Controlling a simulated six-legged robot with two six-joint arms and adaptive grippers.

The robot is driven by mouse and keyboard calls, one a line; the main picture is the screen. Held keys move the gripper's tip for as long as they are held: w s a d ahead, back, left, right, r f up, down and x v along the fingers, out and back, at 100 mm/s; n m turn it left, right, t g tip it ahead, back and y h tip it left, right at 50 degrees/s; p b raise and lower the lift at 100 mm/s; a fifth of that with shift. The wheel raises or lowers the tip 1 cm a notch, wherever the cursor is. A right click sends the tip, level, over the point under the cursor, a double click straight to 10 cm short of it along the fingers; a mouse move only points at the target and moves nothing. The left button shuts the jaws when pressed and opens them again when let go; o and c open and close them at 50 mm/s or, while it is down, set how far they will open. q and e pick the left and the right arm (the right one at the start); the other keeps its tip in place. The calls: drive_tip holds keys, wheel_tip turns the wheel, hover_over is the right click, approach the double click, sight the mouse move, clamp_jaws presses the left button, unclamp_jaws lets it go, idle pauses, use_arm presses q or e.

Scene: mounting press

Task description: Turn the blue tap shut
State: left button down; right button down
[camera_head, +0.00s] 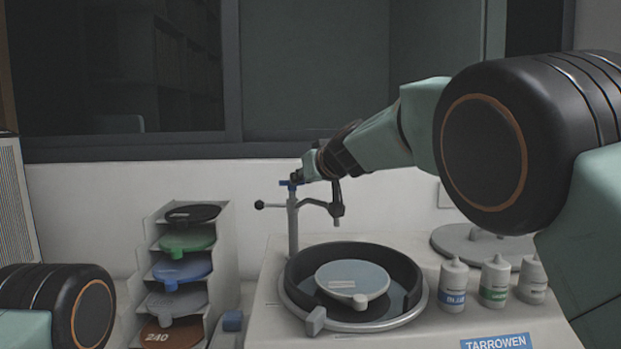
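The gripper's fingers are small and dark here and partly cover the tap. I cannot tell whether they touch it or how far apart they are. Of my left arm only a dark joint shows at the lower left, and its gripper is out of view.
The basin (413,298) holds a grey disc (352,279). A bent spout (337,208) hangs above it. Several labelled bottles (453,284) stand at the right, before a round grey lid (470,243). A rack (227,250) of coloured discs stands at the left.

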drive_tip(key=shift+a, duration=0.7)
drive_tip(key=c, duration=1.5)
unclamp_jaws()
drive_tip(key=o, duration=0.4)
drive_tip(key=shift+w+a, duration=0.1)
drive_tip(key=shift+a, duration=0.4)
drive_tip(key=o, duration=0.7)
drive_tip(key=shift+d, duration=0.15)
drive_tip(key=shift+c, duration=0.2)
drive_tip(key=shift+f, duration=0.1)
wheel_tip(320, 180, up, 10)
